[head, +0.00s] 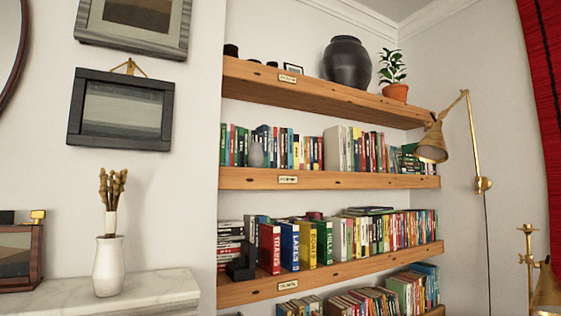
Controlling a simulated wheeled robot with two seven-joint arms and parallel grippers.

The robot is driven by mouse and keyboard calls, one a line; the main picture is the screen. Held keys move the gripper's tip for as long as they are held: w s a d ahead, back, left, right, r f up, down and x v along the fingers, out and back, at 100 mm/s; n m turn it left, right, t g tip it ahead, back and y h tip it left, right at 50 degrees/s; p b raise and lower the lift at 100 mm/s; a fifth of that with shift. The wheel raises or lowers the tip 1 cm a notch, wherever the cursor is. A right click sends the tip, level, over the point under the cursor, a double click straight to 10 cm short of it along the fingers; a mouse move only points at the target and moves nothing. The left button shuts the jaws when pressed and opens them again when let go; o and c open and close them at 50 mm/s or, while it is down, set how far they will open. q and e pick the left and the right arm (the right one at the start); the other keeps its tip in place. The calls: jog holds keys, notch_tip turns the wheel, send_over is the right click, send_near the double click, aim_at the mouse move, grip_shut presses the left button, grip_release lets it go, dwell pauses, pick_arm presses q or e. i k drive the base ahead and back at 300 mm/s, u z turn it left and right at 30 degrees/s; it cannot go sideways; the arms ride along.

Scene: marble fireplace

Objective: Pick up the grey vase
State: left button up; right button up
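A large dark grey, rounded vase (347,64) stands on the top shelf, left of a potted plant. Neither of my grippers shows in the head view.
A white vase (108,265) with dried stems stands on the marble mantel (150,292) at lower left. Wooden shelves (330,180) hold rows of books. A potted plant (395,91) sits on the top shelf. A brass wall lamp (433,145) reaches over the shelves' right end.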

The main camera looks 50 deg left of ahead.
aim_at(255, 159)
jog(key=i, duration=1.4)
jog(key=u, duration=0.65)
